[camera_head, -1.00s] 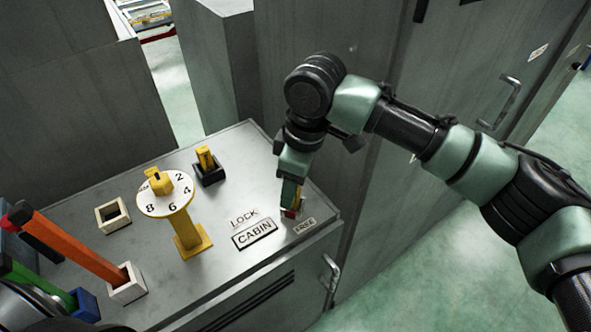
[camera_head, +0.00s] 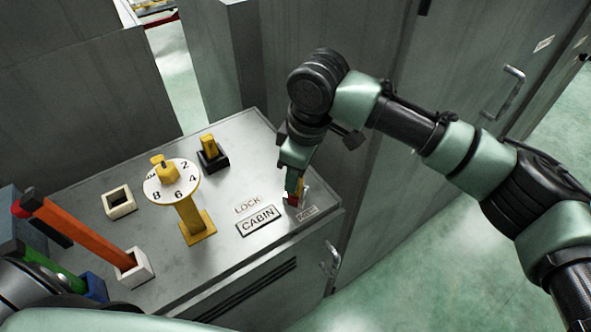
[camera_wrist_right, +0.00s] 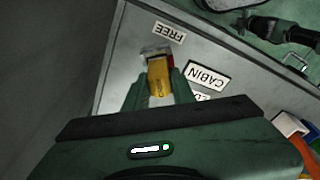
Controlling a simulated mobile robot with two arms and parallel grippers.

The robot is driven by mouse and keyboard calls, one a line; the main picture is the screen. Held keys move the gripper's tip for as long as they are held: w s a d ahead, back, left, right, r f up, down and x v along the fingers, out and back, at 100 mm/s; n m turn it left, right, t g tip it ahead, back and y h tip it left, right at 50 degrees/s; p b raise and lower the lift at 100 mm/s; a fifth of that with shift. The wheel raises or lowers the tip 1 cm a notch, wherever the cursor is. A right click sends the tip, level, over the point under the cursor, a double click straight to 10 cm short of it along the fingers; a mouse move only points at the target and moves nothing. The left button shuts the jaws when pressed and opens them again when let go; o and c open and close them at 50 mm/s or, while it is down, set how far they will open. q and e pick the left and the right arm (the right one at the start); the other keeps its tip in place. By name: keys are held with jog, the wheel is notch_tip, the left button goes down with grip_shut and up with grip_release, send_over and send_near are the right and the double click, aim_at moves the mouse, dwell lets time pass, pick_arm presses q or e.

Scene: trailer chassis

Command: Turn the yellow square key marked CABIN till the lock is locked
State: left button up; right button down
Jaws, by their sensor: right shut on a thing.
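The yellow square key (camera_wrist_right: 158,76) stands in a small red and pale lock base (camera_wrist_right: 154,50) at the front right corner of the grey cabinet top. My right gripper (camera_head: 294,186) is shut on this key from above, with a green finger on each side of it in the wrist view (camera_wrist_right: 157,88). The CABIN plate (camera_head: 257,220) lies left of the lock in the head view, with the LOCK label (camera_head: 248,204) behind it. The FREE label (camera_head: 307,214) is just in front of the lock. The fingers hide much of the key in the head view. My left gripper is out of view.
A yellow post with a numbered white dial (camera_head: 172,182), a yellow key in a black socket (camera_head: 210,148) and an empty white socket (camera_head: 118,203) stand left. An orange bar (camera_head: 80,238) leans from a white socket. Tall grey cabinets (camera_head: 455,60) stand right and behind.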

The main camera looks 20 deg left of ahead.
jog(key=shift+r+m+p, duration=0.15)
jog(key=shift+m+p, duration=0.65)
jog(key=shift+p, duration=0.2)
jog(key=shift+m+p, duration=0.5)
jog(key=shift+p, duration=0.3)
jog(key=shift+m+t+p, duration=0.3)
jog(key=shift+m+p, duration=0.6)
jog(key=shift+p, duration=0.35)
